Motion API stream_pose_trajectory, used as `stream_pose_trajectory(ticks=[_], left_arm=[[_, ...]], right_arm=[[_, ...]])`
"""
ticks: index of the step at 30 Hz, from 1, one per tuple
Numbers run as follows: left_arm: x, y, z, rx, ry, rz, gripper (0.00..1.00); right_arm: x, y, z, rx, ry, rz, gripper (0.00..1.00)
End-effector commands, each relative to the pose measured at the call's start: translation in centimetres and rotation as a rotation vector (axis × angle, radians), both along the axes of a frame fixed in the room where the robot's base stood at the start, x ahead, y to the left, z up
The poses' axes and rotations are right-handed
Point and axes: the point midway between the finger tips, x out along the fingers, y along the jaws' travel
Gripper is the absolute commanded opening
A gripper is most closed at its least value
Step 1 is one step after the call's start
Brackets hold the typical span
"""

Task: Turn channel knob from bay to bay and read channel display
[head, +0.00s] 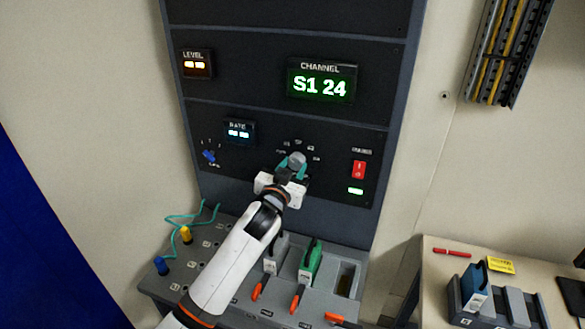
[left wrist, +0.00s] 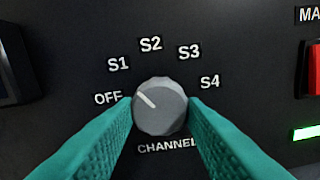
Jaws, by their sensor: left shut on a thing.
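The grey channel knob (head: 297,159) is on the black rack panel, below the display. In the left wrist view the knob (left wrist: 160,107) has a white mark pointing up and left, toward the S1 label (left wrist: 118,64). OFF, S2, S3 and S4 labels are around it. My left gripper (head: 292,167) is shut on the knob, one teal finger on each side; both fingers also show in the left wrist view. The channel display (head: 321,82) is lit green and reads "S1 24". My right gripper is not in view.
A red switch (head: 359,169) and a lit green indicator (head: 356,190) are right of the knob. A small blue knob (head: 209,156) is at left. A side table (head: 440,248) stands at right.

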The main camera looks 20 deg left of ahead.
Motion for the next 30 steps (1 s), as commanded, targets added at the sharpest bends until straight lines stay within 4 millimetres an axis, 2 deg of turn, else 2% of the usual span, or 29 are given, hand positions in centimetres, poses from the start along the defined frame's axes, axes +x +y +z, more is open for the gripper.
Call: stream_pose_trajectory(ticks=[18, 30], left_arm=[[0.0, 0.1, 0.1, 0.455, -0.014, 0.000, 0.14], [0.0, 0.1, 0.0, 0.612, -0.019, 0.000, 0.14]], right_arm=[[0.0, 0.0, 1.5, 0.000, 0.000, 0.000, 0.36], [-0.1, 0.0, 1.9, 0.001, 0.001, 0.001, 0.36]])
